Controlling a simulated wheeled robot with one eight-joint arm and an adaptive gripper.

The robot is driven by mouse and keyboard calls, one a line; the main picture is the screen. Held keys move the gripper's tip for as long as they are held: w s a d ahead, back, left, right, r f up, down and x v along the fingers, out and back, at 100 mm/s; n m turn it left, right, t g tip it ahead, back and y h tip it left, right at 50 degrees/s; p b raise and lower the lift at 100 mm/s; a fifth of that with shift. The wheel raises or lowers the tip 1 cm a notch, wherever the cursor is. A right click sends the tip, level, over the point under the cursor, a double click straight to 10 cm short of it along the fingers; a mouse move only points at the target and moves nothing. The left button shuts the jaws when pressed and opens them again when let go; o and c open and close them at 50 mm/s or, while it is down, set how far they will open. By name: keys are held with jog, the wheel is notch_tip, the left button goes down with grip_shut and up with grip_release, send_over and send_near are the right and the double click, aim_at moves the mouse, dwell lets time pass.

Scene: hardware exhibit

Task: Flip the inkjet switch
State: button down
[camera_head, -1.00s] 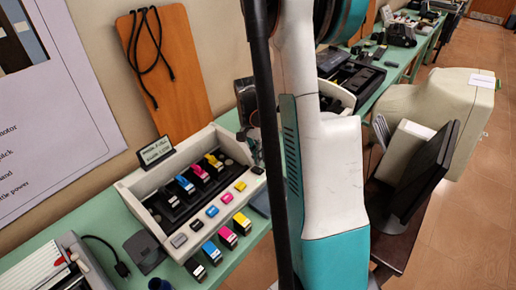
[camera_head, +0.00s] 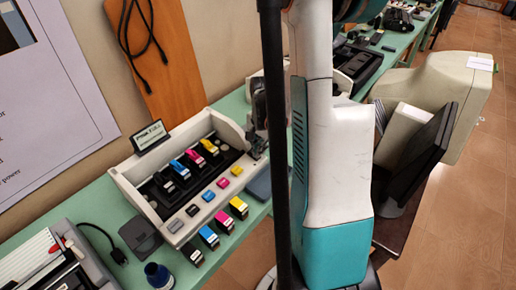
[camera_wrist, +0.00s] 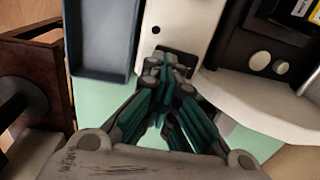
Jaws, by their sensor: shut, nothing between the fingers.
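The inkjet exhibit is a white open box (camera_head: 148,205) on the green bench, with black, cyan, magenta and yellow cartridges (camera_head: 202,147) inside and along its front. A small sign (camera_head: 149,136) stands at its back edge. In the wrist view my gripper (camera_wrist: 172,68) has its teal-lined fingers drawn together. Its tips are at the lower end of a white panel (camera_wrist: 184,28), over a small dark recess or part (camera_wrist: 178,54), possibly the switch. Its position and any contact are unclear. In the head view, my arm and a black pole hide the area right of the box.
A blue-grey tray (camera_wrist: 102,35) lies left of the fingers in the wrist view. A blue bottle (camera_head: 158,277) and a printer-like device (camera_head: 40,262) stand left of the exhibit. A monitor (camera_head: 422,150) and a beige machine (camera_head: 440,95) are on the right.

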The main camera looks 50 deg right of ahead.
jog(key=shift+s+a+f, duration=0.1)
jog(key=shift+s+f, duration=0.2)
jog(key=shift+s, duration=0.1)
jog(key=shift+w+r, duration=0.15)
jog(key=shift+w, duration=0.55)
jog(key=shift+w+r, duration=0.1)
jog(key=shift+r, duration=0.35)
jog(key=s+r+p, duration=0.3)
jog(key=r+p, duration=0.3)
jog(key=r, duration=0.7)
jog(key=shift+s, duration=0.3)
jog(key=shift+d, duration=0.2)
